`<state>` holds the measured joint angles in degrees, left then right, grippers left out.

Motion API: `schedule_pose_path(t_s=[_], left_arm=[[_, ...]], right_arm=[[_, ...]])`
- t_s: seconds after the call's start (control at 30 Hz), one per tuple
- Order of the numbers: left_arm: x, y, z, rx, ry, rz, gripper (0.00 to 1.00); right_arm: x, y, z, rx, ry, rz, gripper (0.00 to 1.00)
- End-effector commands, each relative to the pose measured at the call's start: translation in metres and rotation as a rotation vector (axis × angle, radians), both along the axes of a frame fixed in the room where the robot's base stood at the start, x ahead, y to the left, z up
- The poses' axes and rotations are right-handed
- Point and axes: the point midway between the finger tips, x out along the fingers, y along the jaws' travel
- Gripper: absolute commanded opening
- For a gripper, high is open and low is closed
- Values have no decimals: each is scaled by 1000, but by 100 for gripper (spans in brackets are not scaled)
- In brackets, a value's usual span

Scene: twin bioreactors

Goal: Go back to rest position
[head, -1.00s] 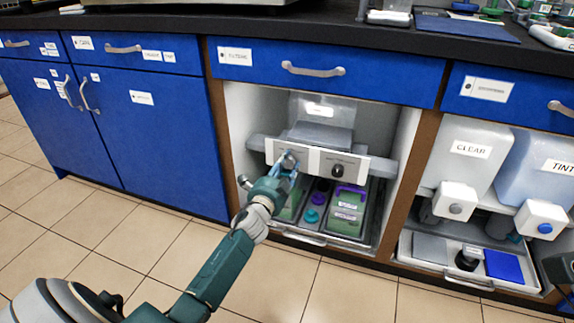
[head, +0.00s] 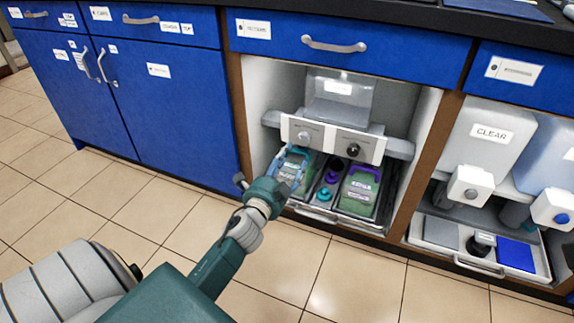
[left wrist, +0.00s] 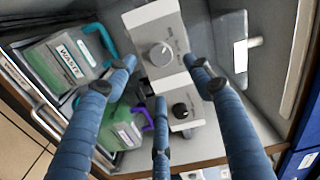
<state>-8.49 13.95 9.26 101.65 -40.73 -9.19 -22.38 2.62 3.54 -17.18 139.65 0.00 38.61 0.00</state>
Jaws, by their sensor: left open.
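My left gripper (head: 291,170) is in front of the open cabinet bay, at the left part of the pull-out tray. In the left wrist view its blue fingers (left wrist: 160,85) are spread apart with nothing between them. Beyond them is a white control panel (head: 330,138) with a grey knob (left wrist: 161,54) and a black knob (left wrist: 181,110). My left arm reaches in from the lower left. My right gripper is in neither view.
The tray (head: 318,214) holds a green container with a teal handle (head: 293,168), labelled WASTE in the wrist view, and one with a purple handle (head: 359,190). CLEAR (head: 488,135) and tinted tanks stand right. The tiled floor (head: 130,210) is clear.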

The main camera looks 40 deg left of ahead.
Motion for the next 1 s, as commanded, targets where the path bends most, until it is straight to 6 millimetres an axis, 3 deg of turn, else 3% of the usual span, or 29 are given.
schedule_pose_path(t_s=[0.2, 0.77, 0.87, 0.97, 1.0], left_arm=[[-18, -5, 0, 0, 0, 0, 52], [-18, -5, 0, -1, -2, -2, 52], [-17, -18, 9, -22, -22, -32, 52], [-16, -52, 32, -86, -82, -116, 52], [-17, -73, 47, -124, -119, -167, 52]], right_arm=[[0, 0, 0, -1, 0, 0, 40], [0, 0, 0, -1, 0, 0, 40], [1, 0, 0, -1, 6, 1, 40], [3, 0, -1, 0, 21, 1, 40], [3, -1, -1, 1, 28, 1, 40]])
